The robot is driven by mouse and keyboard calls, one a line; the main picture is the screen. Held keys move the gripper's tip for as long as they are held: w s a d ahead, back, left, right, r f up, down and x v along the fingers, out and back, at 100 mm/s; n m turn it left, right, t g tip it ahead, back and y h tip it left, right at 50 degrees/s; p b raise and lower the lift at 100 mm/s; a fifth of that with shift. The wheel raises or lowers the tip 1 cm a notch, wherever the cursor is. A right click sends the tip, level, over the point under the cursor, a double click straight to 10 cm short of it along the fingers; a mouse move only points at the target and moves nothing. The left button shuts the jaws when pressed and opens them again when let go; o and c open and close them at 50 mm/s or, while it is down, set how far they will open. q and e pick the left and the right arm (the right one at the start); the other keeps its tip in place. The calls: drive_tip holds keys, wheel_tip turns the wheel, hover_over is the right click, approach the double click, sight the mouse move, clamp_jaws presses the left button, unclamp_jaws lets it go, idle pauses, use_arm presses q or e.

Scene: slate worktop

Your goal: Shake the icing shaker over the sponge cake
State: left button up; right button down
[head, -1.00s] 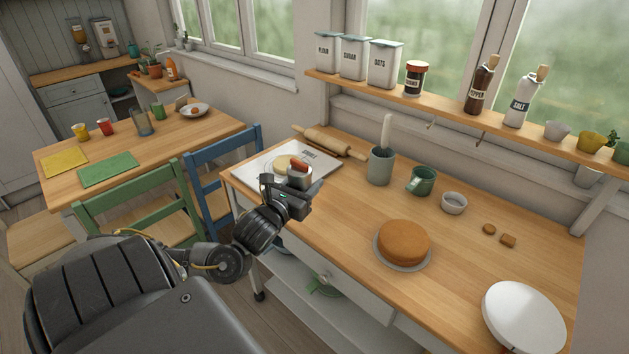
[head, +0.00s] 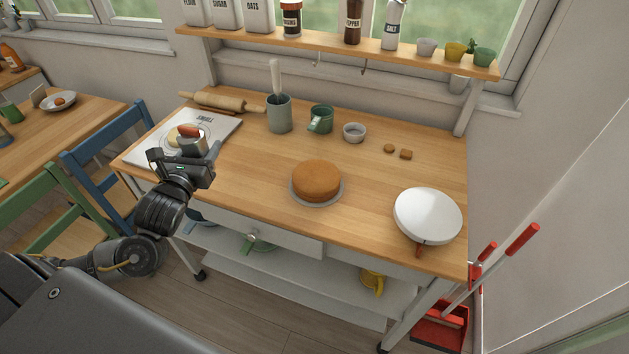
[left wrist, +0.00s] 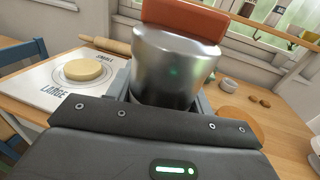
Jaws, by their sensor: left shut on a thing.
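The sponge cake (head: 316,180) is a round golden-brown disc on a grey plate (head: 293,195) near the middle of the worktop; part of it shows at the right in the left wrist view (left wrist: 240,117). My left gripper (head: 197,157) is shut on the icing shaker (head: 192,146), a silver metal cylinder with an orange-red top. It holds the shaker roughly upright by the white board, to the left of the cake and apart from it. The shaker fills the upper middle of the left wrist view (left wrist: 172,68). My right gripper is not in view.
The white board (head: 226,127) bears a pale round (left wrist: 83,70). A rolling pin (head: 228,102), utensil crock (head: 279,115), green mug (head: 320,120) and small bowl (head: 354,132) stand behind. A white round object (head: 428,214) is at right. Worktop between gripper and cake is clear.

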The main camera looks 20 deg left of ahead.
use_arm(q)
drive_tip(key=shift+d, duration=0.1)
drive_tip(key=s+d+f+m+h, duration=0.1)
drive_tip(key=d+m+h, duration=0.3)
drive_tip(key=d, duration=0.8)
drive_tip(key=s+d+f+m+g+h, duration=0.1)
drive_tip(key=d+m+h, duration=0.3)
drive_tip(key=d+h, duration=0.5)
drive_tip(key=s+d+f, duration=0.1)
drive_tip(key=d, duration=0.1)
drive_tip(key=shift+d+f+m+g, duration=0.15)
drive_tip(key=shift+d+m+g, duration=0.15)
drive_tip(key=shift+d, duration=0.05)
